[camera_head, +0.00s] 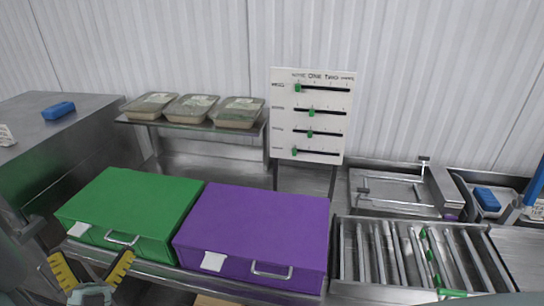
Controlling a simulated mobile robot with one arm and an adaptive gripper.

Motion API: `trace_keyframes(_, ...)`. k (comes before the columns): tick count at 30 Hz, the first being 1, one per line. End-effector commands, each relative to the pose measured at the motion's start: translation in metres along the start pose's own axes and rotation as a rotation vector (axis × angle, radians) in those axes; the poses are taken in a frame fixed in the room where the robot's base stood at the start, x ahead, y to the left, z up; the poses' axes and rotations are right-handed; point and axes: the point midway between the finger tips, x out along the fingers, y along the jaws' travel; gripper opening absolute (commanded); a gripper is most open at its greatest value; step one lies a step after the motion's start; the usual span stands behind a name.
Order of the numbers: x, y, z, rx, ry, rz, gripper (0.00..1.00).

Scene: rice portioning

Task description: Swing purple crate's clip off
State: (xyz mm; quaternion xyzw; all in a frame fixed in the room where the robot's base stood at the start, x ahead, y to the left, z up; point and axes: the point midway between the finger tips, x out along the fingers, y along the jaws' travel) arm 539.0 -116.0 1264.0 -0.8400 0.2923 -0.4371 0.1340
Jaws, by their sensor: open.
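The purple crate (258,225) stands closed on the metal bench at the bottom centre. Its front face carries a silver metal loop (272,271), which looks like the clip, and a white tag (213,261) to the left of it. I cannot tell from this view whether the loop is fastened. My gripper (92,270) is at the bottom left with its yellow-and-black fingers spread wide and nothing between them. It is in front of the green crate, to the left of and apart from the purple crate.
A closed green crate (135,203) with a similar loop (122,239) stands close to the purple crate's left. A slider board (313,115) and a shelf with several lidded trays (191,107) are behind. A roller conveyor (405,255) lies to the right.

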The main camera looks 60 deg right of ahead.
Motion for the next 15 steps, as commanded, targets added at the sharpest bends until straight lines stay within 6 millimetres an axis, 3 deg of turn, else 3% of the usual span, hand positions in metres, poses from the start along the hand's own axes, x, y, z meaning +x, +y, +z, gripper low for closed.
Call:
trace_keyframes(6, 0.016, -0.017, -0.018, 0.031, 0.031, -0.032, 0.92)
trace_keyframes(15, 0.019, -0.021, -0.022, 0.039, 0.040, -0.044, 0.92)
